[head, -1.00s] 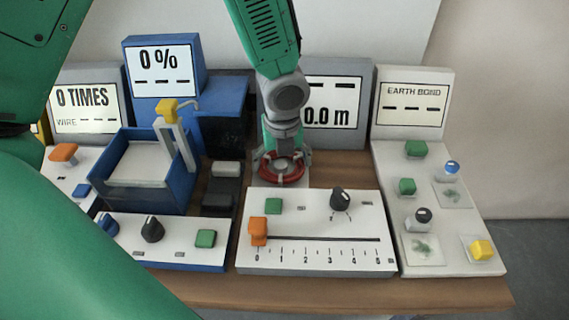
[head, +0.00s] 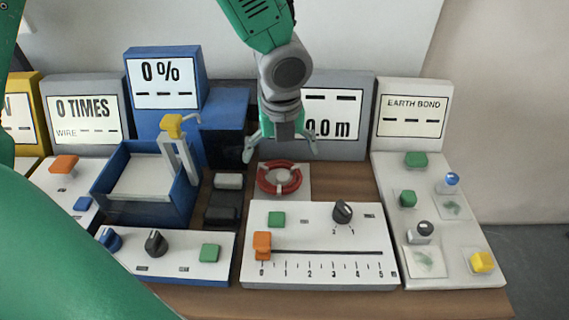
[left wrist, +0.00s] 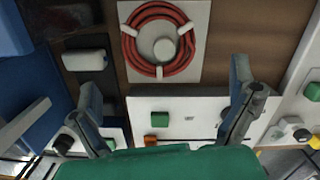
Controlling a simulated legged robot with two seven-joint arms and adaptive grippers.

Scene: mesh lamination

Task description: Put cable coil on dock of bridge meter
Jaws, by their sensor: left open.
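The red cable coil (head: 279,179) lies flat on the white dock plate (head: 303,171) of the bridge meter, whose screen (head: 335,115) reads 0.0 m. In the left wrist view the coil (left wrist: 129,48) rests around the dock's round pale hub (left wrist: 164,49), with several pale prongs across it. My left gripper (head: 281,150) is open and empty, above and behind the coil in the head view. Its spread fingers (left wrist: 165,88) show apart from the coil in the left wrist view. My right gripper is not in view.
The meter's slider panel (head: 330,270) with an orange knob (head: 262,245) lies in front of the dock. A blue open box (head: 115,195) and dark blocks (head: 222,208) stand left. The earth bond unit (head: 440,275) is right. Bare wooden table (head: 340,185) shows beside the dock.

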